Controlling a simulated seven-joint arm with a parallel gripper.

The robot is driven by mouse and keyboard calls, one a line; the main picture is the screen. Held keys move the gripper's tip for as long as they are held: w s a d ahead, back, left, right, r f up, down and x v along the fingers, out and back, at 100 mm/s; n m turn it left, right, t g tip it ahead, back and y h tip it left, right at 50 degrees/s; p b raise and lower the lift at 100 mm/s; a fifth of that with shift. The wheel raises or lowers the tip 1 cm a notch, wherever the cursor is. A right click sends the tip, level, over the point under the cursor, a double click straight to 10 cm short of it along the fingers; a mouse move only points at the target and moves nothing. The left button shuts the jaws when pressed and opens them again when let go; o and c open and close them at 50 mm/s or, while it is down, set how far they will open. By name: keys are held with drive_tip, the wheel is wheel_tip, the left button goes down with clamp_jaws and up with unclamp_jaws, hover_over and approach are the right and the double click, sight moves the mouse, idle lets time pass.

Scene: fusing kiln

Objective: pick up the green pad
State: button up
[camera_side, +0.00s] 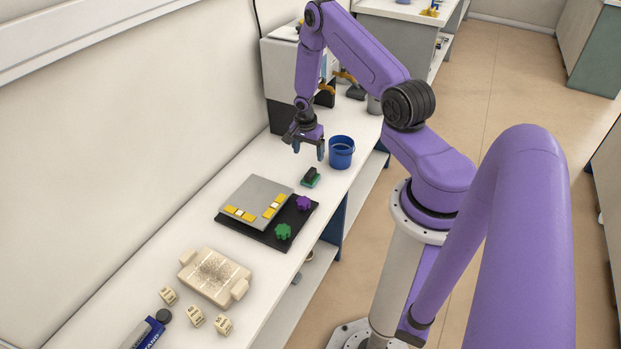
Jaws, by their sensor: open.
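A small green pad (311,183) with a dark block or handle on top lies on the white bench, behind the dark board and in front of the blue bucket. My gripper (309,152) points down above and slightly behind it. Its two fingers are apart and nothing shows between them. A visible gap separates the fingertips from the pad. Part of the pad's green surface is hidden under its dark top.
A blue bucket (341,152) stands close to the right of my gripper. A dark board (262,237) holds a grey plate (258,193) with yellow pieces, a purple piece (303,202) and a green scalloped piece (283,231). A cream mould (216,277) and small labelled blocks sit nearer.

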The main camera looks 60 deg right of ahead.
sight(310, 172)
drive_tip(key=shift+d+f, duration=0.25)
drive_tip(key=shift+f, duration=1.75)
drive_tip(key=shift+d+f, duration=0.25)
drive_tip(key=shift+f, duration=1.8)
drive_tip(key=shift+d+f, duration=0.25)
drive_tip(key=shift+f, duration=1.75)
drive_tip(key=c, duration=1.2)
drive_tip(key=shift+r, duration=0.15)
drive_tip(key=shift+r, duration=4.9)
